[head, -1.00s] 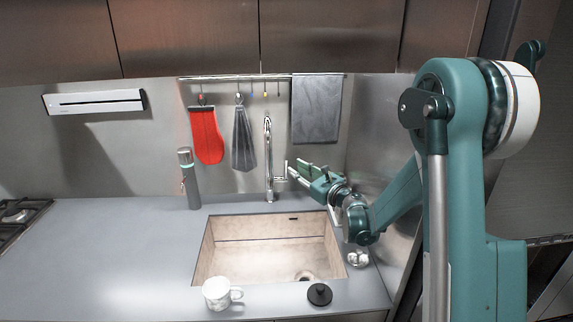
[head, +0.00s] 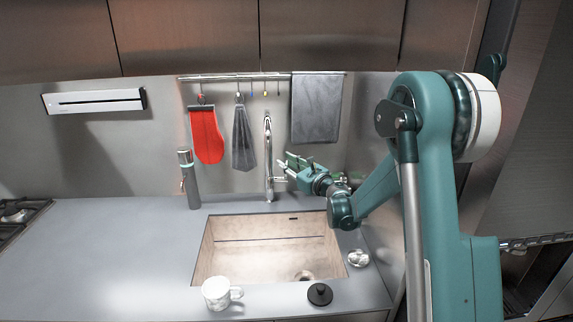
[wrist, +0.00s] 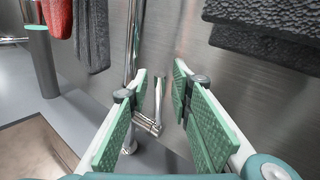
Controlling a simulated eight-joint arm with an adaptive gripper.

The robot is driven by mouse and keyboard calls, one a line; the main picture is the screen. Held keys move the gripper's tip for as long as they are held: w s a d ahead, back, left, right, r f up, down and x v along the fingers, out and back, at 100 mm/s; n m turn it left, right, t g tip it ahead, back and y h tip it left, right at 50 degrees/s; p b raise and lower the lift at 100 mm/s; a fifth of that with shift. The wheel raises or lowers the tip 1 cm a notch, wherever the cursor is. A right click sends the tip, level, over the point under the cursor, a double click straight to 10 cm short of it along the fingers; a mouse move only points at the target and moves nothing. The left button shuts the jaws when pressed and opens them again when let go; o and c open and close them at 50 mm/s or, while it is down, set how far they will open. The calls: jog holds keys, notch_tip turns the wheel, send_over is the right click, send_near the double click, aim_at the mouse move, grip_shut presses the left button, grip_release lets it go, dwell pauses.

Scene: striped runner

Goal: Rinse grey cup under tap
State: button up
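A pale cup with grey marbling (head: 217,293) stands upright on the counter at the sink's front left corner, handle to the right. The chrome tap (head: 268,160) rises behind the sink, and it also shows in the wrist view (wrist: 134,45). Its side lever (wrist: 150,126) shows low between my fingers in the wrist view. My gripper (head: 286,166) is beside the tap, on its right. In the wrist view my gripper (wrist: 161,88) is open, with its green pads apart and nothing held. I cannot tell whether a finger touches the lever.
The beige sink (head: 210,250) is empty. A black lidded item (head: 319,293) and a small clear dish (head: 358,257) sit by its edge. A grey bottle (head: 190,180) stands left of the tap. A red mitt (head: 206,135) and grey towels (head: 316,108) hang behind. The left counter is clear.

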grip_shut()
jog(key=shift+s+f+t+b, duration=0.2)
jog(key=shift+s+t+b, duration=0.1)
jog(key=shift+b, duration=0.2)
jog(key=shift+s+n+t+y+b, duration=0.3)
jog(key=shift+s+n+b, duration=0.05)
jog(key=shift+n+b, duration=0.1)
grip_release()
